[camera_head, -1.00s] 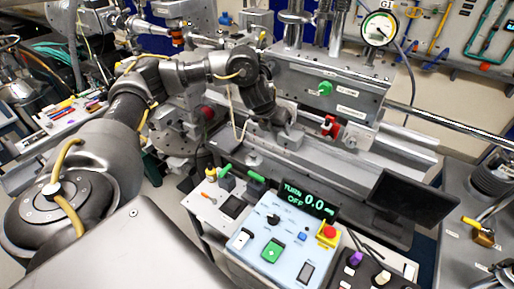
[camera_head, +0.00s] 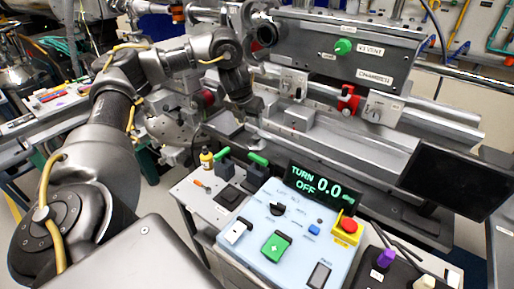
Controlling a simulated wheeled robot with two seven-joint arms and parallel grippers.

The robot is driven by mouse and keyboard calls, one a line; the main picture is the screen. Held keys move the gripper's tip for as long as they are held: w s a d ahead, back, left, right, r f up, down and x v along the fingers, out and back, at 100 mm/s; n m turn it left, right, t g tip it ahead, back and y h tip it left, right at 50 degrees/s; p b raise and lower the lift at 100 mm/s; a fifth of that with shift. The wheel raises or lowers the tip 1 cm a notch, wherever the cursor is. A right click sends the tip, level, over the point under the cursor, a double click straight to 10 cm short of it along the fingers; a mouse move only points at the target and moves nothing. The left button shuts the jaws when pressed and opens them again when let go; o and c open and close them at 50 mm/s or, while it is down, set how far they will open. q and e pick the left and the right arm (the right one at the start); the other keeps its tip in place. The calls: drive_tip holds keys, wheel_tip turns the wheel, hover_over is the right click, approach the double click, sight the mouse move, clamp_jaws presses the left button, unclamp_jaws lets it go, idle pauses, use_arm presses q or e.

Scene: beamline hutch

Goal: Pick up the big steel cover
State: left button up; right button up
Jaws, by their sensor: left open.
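I cannot tell for certain which part is the big steel cover. A large grey steel chamber (camera_head: 300,48) with a green knob (camera_head: 343,46) and white labels stands at the back centre. A small steel block (camera_head: 299,117) sits on the long steel bed below it. My left gripper (camera_head: 250,124) points down beside the bed, left of this block, with its jaws open. Its fingertips are small and dark, and nothing shows between them. My right gripper is not in view.
A control panel (camera_head: 262,228) with a green display (camera_head: 318,187) and a red stop button (camera_head: 348,225) stands in front. A dark monitor (camera_head: 455,180) is at the right. A red clamp (camera_head: 348,100) sits on the rail. Bench clutter lies at the far left.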

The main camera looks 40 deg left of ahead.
use_arm(q)
drive_tip(key=b, duration=0.3)
hover_over(256, 137)
drive_tip(key=s, duration=0.2)
drive_tip(key=f, duration=0.5)
drive_tip(key=shift+s+d, duration=0.2)
drive_tip(key=shift+d, duration=0.15)
drive_tip(key=shift+w+f, duration=0.1)
drive_tip(key=shift+f, duration=0.25)
drive_tip(key=b+x, duration=0.1)
drive_tip(key=x, duration=0.1)
drive_tip(key=b+x, duration=0.1)
drive_tip(key=x, duration=0.1)
drive_tip(key=shift+w+a+f, duration=0.2)
drive_tip(key=shift+w, duration=0.2)
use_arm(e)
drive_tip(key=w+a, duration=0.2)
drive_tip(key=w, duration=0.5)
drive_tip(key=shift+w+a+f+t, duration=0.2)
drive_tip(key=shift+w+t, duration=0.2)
use_arm(q)
drive_tip(key=shift+c, duration=0.3)
